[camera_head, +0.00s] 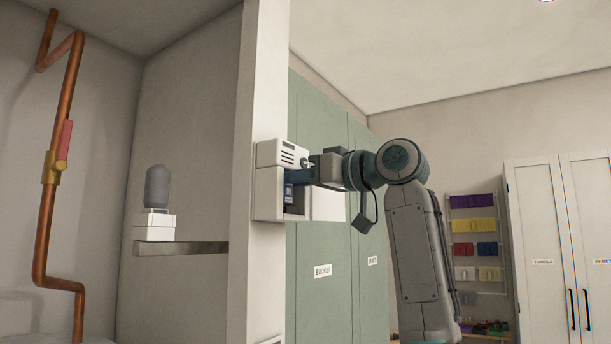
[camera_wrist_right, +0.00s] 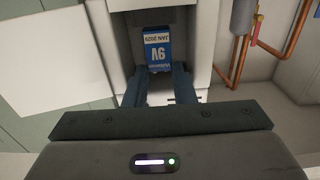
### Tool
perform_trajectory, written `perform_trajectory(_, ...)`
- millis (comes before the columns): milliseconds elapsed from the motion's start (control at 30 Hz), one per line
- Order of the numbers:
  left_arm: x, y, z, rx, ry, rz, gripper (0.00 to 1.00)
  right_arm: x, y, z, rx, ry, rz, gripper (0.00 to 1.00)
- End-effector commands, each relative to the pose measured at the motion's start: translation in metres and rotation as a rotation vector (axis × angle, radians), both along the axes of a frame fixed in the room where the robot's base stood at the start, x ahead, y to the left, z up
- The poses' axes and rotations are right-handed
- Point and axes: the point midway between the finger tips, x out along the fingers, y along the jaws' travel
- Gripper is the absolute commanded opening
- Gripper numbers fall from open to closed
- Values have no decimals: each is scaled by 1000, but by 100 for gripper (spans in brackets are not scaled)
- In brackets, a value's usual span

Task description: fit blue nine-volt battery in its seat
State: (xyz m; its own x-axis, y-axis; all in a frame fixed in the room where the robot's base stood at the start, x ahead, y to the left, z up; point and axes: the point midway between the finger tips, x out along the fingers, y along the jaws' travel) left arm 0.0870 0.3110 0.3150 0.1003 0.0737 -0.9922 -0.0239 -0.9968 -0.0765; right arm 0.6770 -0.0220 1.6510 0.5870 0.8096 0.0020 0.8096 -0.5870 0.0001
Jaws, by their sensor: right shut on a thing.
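The blue nine-volt battery (camera_wrist_right: 157,50) has a white label band reading "JAN 2029" and "9V" lettering. It is inside the open compartment of a white wall box (camera_head: 268,190), and its blue side also shows in the head view (camera_head: 289,190). My right gripper (camera_wrist_right: 158,76) reaches into the box front and is shut on the battery's near end. In the head view my right gripper (camera_head: 305,176) is at the compartment's mouth. The seat's contacts are hidden, and I cannot tell whether the battery is fully in. My left gripper is not in view.
A white flap or door (camera_head: 327,205) stands out to the right of the box. The box is on the end of a pale wall (camera_head: 257,90). Copper pipes (camera_head: 60,170) and a shelf (camera_head: 182,248) lie left. Green cabinets (camera_head: 320,250) stand behind.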

Motion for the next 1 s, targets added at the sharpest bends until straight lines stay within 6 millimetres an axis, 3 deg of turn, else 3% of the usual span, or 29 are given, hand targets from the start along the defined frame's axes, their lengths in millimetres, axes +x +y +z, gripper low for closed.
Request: perform_trajectory(1000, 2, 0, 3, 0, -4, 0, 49, -2, -2, 2, 0, 0, 0, 1)
